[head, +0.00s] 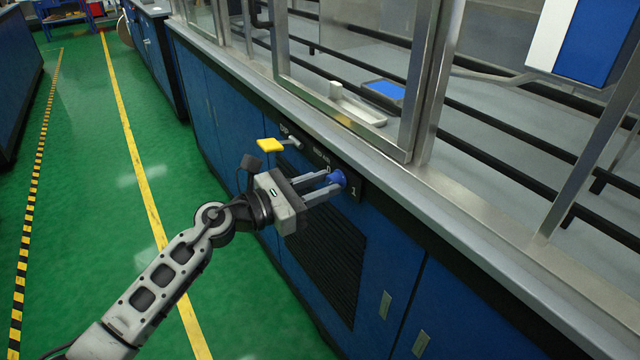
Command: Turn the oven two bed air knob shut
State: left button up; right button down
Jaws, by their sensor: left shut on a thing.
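The blue bed air knob (337,178) sits on a black panel (354,181) on the front of the blue cabinet, with white marks "0" and "1" around it and lettering that seems to read "BED AIR". My left gripper (333,184) reaches in from the left with its two fingers closed on the knob, one on each side. The fingers partly cover the knob, and I cannot tell its exact turn angle. My right gripper does not show.
A yellow lever handle (270,145) sticks out from the panel just left of the knob. A vent grille (325,262) lies below. A steel ledge (450,212) and framed glass stand above. The green floor (90,180) at left is clear.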

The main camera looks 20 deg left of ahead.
pick_arm(q)
jog(key=n+p, duration=0.1)
jog(key=n, duration=0.2)
jog(key=shift+n, duration=0.3)
jog(key=n+p, duration=0.1)
jog(key=n, duration=0.1)
jog(key=shift+n+p, duration=0.3)
jog(key=shift+n, duration=0.1)
jog(key=n+p, duration=0.1)
jog(key=n, duration=0.1)
jog(key=shift+n, duration=0.4)
jog(key=shift+n+p, duration=0.5)
jog(key=shift+n, duration=0.5)
jog(key=n+p, duration=0.1)
jog(key=n, duration=0.1)
jog(key=shift+n+t, duration=0.4)
jog(key=n+p, duration=0.1)
jog(key=n, duration=0.1)
jog(key=shift+f+n, duration=0.15)
jog(key=shift+n, duration=0.25)
jog(key=shift+n+p, duration=0.45)
jog(key=shift+n, duration=0.05)
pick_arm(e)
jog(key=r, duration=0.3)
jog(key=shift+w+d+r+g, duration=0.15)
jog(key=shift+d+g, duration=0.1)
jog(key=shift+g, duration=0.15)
pick_arm(q)
jog(key=shift+f, duration=0.1)
